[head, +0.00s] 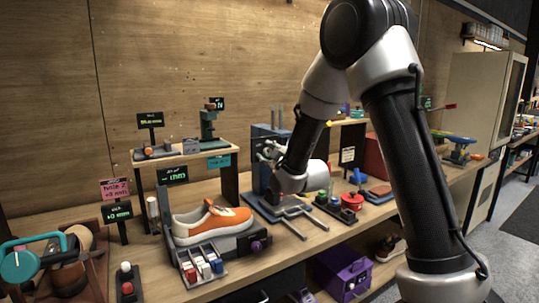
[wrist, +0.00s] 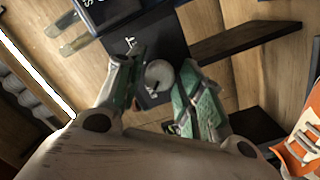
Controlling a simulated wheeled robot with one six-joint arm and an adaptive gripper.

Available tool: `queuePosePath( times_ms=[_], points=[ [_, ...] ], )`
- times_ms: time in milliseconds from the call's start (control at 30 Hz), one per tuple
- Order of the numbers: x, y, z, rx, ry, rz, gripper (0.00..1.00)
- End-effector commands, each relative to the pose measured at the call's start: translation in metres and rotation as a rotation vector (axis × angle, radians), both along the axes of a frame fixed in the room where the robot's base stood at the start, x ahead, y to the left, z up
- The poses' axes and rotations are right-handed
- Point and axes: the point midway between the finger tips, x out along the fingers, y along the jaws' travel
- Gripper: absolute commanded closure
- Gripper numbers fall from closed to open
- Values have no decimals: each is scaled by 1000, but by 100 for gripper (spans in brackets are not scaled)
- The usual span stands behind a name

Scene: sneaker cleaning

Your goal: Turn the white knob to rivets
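In the wrist view, a round pale knob (wrist: 160,75) sits on a dark panel (wrist: 165,40) with small white marks around it. My gripper (wrist: 157,80) is open, with one green-padded finger on each side of the knob. Narrow gaps seem to show between the knob and the fingers; I cannot tell how deep the fingers reach. In the head view, my gripper (head: 268,153) is at the front of a blue-grey machine (head: 262,133), and the knob is not discernible there. The marks are too small to read.
An orange and white sneaker (head: 212,222) stands on a dark stand left of my gripper; part of it shows in the wrist view (wrist: 303,140). A raised wooden shelf (head: 185,155) is behind it. A red round button (head: 352,201) and small controls are to the right.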

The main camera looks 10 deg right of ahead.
Motion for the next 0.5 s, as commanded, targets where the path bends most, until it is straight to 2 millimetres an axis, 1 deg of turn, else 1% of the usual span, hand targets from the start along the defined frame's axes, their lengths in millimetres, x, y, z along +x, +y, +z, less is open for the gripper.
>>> queuePosePath(
  times_ms=[33,133,167,500],
  points=[
    [0,0,0,0,0,0,78],
    [0,0,0,0,0,0,96],
    [0,0,0,0,0,0,97],
    [0,0,0,40,13,0,97]
  ],
)
